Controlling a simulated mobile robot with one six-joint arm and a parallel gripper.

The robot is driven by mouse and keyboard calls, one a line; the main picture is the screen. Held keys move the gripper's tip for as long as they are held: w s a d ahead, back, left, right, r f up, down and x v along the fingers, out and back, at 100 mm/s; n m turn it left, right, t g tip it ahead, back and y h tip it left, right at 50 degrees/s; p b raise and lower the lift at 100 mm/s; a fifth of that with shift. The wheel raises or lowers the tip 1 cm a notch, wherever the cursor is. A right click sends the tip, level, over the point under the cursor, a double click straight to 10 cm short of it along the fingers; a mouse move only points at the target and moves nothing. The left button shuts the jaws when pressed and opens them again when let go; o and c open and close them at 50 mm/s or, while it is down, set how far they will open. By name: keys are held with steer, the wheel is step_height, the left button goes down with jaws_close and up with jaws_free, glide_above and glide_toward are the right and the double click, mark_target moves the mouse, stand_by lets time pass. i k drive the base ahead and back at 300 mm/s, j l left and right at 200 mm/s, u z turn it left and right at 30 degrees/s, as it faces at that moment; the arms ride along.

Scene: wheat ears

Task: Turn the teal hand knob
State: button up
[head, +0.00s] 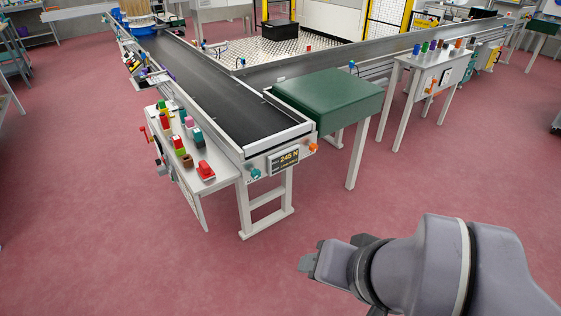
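A small teal hand knob (255,172) is on the end face of the conveyor, at the left of a display panel (284,160) reading 245 N. My gripper (314,258) is in the lower right of the head view, in front of the conveyor end and well apart from the knob. It points to the left. I see it from the side and behind, so its finger opening is not clear. Nothing is visible in its grasp.
An orange knob (312,147) is on the same end face, right of the display. A white side table (211,180) with several coloured controls stands at the left. A green-topped table (328,97) stands at the right. The red floor (190,270) in front is clear.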

mark_target(255, 173)
steer(key=i+j+u, duration=0.1)
steer(key=i+j, duration=0.2)
steer(key=i, duration=0.15)
steer(key=i+j+u, duration=0.1)
steer(key=i+j, duration=0.15)
steer(key=i, duration=0.2)
steer(key=i+j+u, duration=0.15)
steer(key=i, duration=0.3)
steer(key=j, duration=0.1)
